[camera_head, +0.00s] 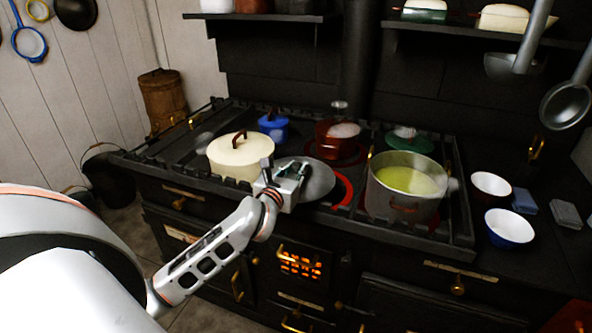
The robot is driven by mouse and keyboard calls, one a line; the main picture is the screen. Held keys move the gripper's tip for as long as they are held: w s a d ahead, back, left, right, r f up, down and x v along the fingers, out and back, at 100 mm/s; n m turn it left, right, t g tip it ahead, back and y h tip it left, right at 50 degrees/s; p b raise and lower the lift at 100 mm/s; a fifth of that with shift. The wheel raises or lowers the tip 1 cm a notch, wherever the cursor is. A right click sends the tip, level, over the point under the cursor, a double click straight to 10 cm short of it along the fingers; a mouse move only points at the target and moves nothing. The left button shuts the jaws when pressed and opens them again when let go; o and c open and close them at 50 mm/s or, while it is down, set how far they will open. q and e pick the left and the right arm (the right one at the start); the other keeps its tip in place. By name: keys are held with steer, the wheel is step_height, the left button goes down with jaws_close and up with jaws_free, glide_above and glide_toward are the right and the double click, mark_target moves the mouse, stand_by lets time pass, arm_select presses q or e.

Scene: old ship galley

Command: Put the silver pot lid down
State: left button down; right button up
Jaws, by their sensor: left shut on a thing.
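The silver pot lid (318,180) is a round grey disc over the front middle of the black stove, above a glowing red burner ring (343,193). My left gripper (287,178) is shut on it at its left side; the fingers hide the part they grip. I cannot tell whether the lid touches the stove. An open silver pot (405,209) with yellow-green liquid stands on the stove to the right of the lid. My right gripper is not in view.
A cream lidded pot (240,155) stands close left of my gripper. A blue pot (274,127), a dark red pot (338,140) and a green pot (409,140) stand behind. Two bowls (491,186) (510,227) sit on the right counter. Ladles (519,62) hang at upper right.

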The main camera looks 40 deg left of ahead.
arm_select(q)
steer(key=shift+f, duration=0.25)
steer(key=shift+f+b, duration=0.25)
steer(key=shift+b, duration=0.1)
steer(key=c, duration=1.8)
jaws_free()
